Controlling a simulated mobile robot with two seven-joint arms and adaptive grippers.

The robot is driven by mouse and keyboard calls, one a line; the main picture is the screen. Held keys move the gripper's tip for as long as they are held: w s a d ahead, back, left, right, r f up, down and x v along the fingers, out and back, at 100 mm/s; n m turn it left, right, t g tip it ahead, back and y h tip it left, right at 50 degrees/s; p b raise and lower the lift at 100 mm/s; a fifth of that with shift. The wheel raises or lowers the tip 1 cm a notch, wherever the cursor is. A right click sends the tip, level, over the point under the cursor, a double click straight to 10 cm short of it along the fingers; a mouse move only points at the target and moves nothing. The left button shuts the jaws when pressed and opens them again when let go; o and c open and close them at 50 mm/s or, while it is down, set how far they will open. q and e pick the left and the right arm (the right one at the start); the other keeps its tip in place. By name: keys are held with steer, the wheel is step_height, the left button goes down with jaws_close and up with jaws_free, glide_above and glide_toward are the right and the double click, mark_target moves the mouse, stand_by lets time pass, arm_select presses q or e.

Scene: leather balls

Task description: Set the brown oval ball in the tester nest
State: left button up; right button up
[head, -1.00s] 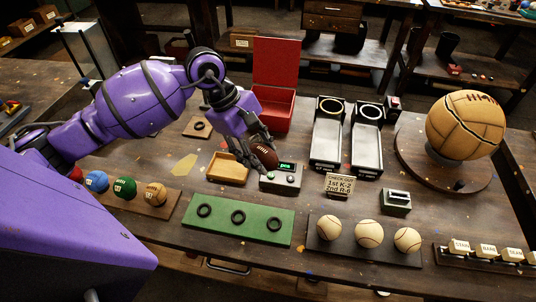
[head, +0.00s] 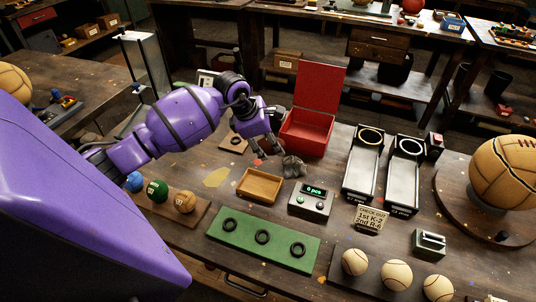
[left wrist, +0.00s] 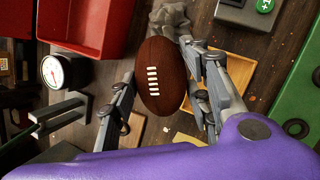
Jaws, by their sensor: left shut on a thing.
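The brown oval ball (left wrist: 162,75), dark with white laces, is between the fingers of my left gripper (left wrist: 160,102) in the left wrist view. The gripper is shut on it. In the head view my left gripper (head: 268,148) is over the table, left of the red box, and the ball cannot be made out there. A small board with a dark ring (head: 233,143) lies just left of the gripper. In the left wrist view a round white gauge (left wrist: 56,71) stands beside grey bars (left wrist: 62,112). I cannot tell which of these is the tester nest. My right gripper is out of view.
An open red box (head: 308,132) stands right of the gripper. A grey crumpled cloth (head: 293,167), a wooden tray (head: 259,186) and a device with a green display (head: 311,200) are nearer. A green ring board (head: 262,240) and several balls line the front.

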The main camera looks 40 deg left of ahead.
arm_select(q)
steer(key=f, duration=0.1)
steer(key=w+a+f, duration=0.1)
steer(key=f, duration=0.1)
steer(key=w+a+f, duration=0.1)
steer(key=f, duration=0.1)
steer(key=shift+w+a, duration=0.25)
steer(key=shift+w+a+f, duration=0.1)
steer(key=shift+f, duration=1.5)
steer(key=shift+f, duration=0.15)
steer(key=o, duration=0.9)
steer(key=shift+o, duration=0.2)
